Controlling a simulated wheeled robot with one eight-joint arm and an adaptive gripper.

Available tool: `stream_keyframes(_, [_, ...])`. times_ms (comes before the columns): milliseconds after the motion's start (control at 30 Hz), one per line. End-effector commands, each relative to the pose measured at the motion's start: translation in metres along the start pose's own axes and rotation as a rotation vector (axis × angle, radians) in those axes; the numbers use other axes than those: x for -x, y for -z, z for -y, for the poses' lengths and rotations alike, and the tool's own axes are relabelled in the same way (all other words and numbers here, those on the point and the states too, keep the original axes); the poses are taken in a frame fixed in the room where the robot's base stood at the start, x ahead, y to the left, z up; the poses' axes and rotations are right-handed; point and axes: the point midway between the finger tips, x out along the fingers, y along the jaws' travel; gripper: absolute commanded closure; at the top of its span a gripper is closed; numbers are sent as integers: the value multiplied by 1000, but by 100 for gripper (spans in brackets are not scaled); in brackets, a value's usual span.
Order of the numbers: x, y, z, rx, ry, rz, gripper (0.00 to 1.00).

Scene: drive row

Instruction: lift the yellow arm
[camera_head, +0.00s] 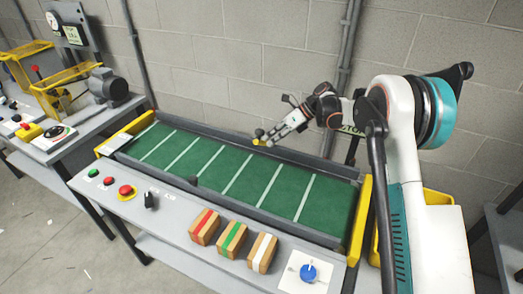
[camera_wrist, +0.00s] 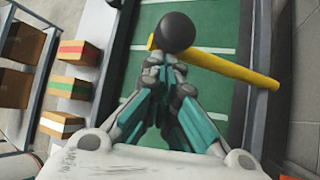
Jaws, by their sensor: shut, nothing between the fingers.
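The yellow arm (camera_wrist: 235,70) is a bar lying slantwise over the green belt in the wrist view, with a dark round knob (camera_wrist: 175,32) near its left end. In the head view only a short yellow piece of the arm (camera_head: 257,142) shows, near the belt's far edge. My gripper (camera_wrist: 165,65) is shut and empty, its fingertips right by the knob and in front of part of the bar. I cannot tell whether they touch. In the head view my gripper (camera_head: 272,138) reaches in from the right beside the yellow piece.
The green belt (camera_head: 230,165) runs across the bench. Red-striped (camera_head: 205,226), green-striped (camera_head: 232,238) and white-striped (camera_head: 262,252) blocks stand along the front. A blue knob (camera_head: 308,272) and a red button (camera_head: 126,191) are on the front panel. A block wall is behind.

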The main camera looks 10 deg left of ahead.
Motion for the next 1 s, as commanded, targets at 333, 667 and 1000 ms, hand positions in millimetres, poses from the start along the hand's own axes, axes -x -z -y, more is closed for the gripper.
stream_keyframes(333, [56, -36, 35, 1, 1, 1, 100])
stream_keyframes(667, [76, -53, 60, 2, 0, 1, 100])
stream_keyframes(1000, [84, -60, 72, 1, 2, 5, 100])
